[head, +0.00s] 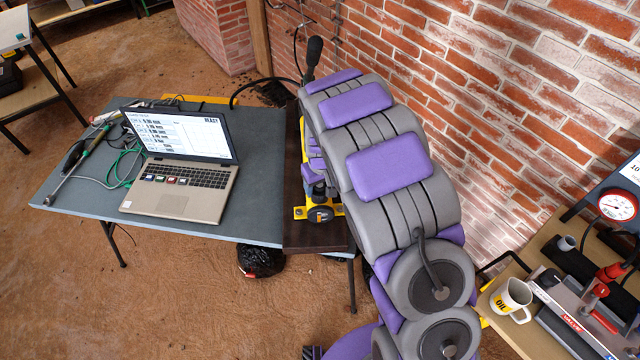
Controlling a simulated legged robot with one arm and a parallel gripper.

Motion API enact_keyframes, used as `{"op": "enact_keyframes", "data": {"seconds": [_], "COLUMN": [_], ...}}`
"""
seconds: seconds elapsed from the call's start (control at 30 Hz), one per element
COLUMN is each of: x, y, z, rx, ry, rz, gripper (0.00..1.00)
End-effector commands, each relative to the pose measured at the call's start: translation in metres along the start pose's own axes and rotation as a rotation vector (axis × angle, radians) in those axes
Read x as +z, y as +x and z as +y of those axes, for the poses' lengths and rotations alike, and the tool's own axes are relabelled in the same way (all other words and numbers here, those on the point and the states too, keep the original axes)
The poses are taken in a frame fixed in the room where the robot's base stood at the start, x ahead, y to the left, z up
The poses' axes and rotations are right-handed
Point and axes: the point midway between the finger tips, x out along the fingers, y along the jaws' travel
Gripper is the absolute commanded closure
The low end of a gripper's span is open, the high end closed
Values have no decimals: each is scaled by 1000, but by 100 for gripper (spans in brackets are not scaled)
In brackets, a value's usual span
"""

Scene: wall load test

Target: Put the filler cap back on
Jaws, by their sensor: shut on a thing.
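A yellow and black hand pump (320,213) stands on the dark end of the table, with a black round part at its near end. A black lever grip (314,50) rises beyond my arm, perhaps the pump's handle. My grey and purple arm arches over the pump and hides most of it. Small purple and grey parts show low beside the pump, perhaps the far end of my arm. My gripper's fingers are hidden behind the arm, so I cannot see what they hold. I cannot make out the filler cap or the filler opening.
A laptop (178,190) with a lit screen stands on the grey table (75,185), with tools and green cable at its left. A brick wall (520,120) runs close along the right. A white mug (511,298) and a gauge (617,206) are at the lower right.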

Motion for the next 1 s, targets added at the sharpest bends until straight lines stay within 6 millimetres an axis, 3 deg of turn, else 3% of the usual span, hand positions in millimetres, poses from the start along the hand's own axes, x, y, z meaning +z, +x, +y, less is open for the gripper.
{"op": "enact_keyframes", "data": {"seconds": [0.3,0.33,0.6,1.0], "x": [0,0,0,0], "y": [0,0,0,0], "z": [0,0,0,0], "rx": [0,0,0,0], "ry": [-1,-1,-1,-1], "rz": [0,0,0,0], "gripper": [66,35,10,0]}}
